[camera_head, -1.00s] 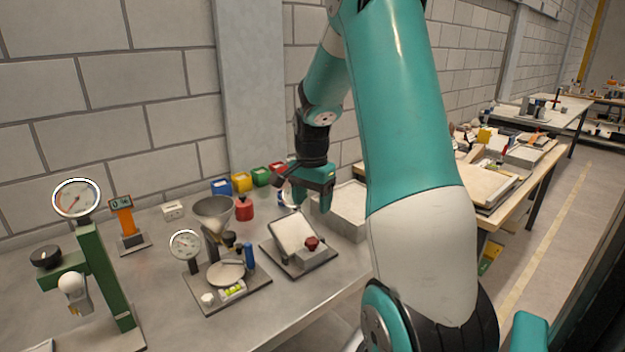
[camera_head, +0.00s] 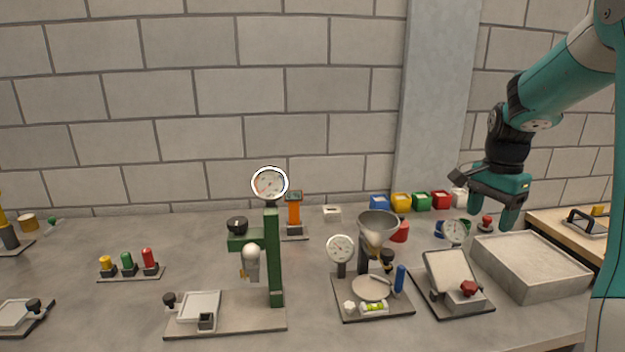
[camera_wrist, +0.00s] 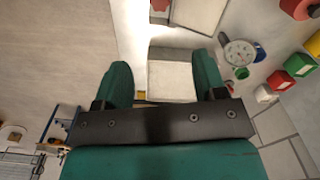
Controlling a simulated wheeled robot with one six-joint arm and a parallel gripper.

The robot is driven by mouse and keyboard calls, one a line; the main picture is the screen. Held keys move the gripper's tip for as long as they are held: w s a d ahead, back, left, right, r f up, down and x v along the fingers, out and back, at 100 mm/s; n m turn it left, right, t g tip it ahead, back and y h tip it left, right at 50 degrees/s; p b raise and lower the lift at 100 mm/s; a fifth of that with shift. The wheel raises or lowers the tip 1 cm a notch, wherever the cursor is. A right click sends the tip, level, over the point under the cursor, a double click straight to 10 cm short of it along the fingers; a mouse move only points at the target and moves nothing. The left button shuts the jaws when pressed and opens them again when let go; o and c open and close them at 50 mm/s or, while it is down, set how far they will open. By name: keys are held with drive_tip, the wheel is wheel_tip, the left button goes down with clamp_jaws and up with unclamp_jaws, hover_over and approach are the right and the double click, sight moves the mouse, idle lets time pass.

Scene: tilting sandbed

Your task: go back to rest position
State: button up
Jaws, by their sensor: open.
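My gripper (camera_head: 509,214) hangs at the right of the head view, in the air above the back edge of the grey sand tray (camera_head: 532,262). Its teal fingers point down. In the wrist view my gripper (camera_wrist: 166,80) shows two teal fingers spread apart with nothing held between them. The tilting bed (camera_head: 450,272), a pale plate on a dark base with a red knob (camera_head: 468,288), stands left of the tray. The bed's plate is tilted. My gripper is apart from both.
A funnel stand (camera_head: 378,222), a green press with a dial (camera_head: 273,255) and a dial gauge (camera_head: 340,249) stand on the grey bench. Several coloured boxes (camera_head: 401,202) line the wall. Three coloured buttons (camera_head: 127,264) sit at left. Bench room is free at centre left.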

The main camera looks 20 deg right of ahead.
drive_tip(key=s+a+r+n+t+y, duration=0.1)
drive_tip(key=s+a+r+n+y, duration=0.1)
drive_tip(key=a+n, duration=1.7)
drive_tip(key=s+a+n+y, duration=0.1)
drive_tip(key=s+a+n, duration=0.2)
drive_tip(key=s+a, duration=0.3)
drive_tip(key=s+a+n+g+y, duration=0.1)
drive_tip(key=s+a+n, duration=0.1)
drive_tip(key=s+a, duration=0.5)
drive_tip(key=a, duration=0.6)
drive_tip(key=shift+s+a+n, duration=0.25)
drive_tip(key=shift+n, duration=0.15)
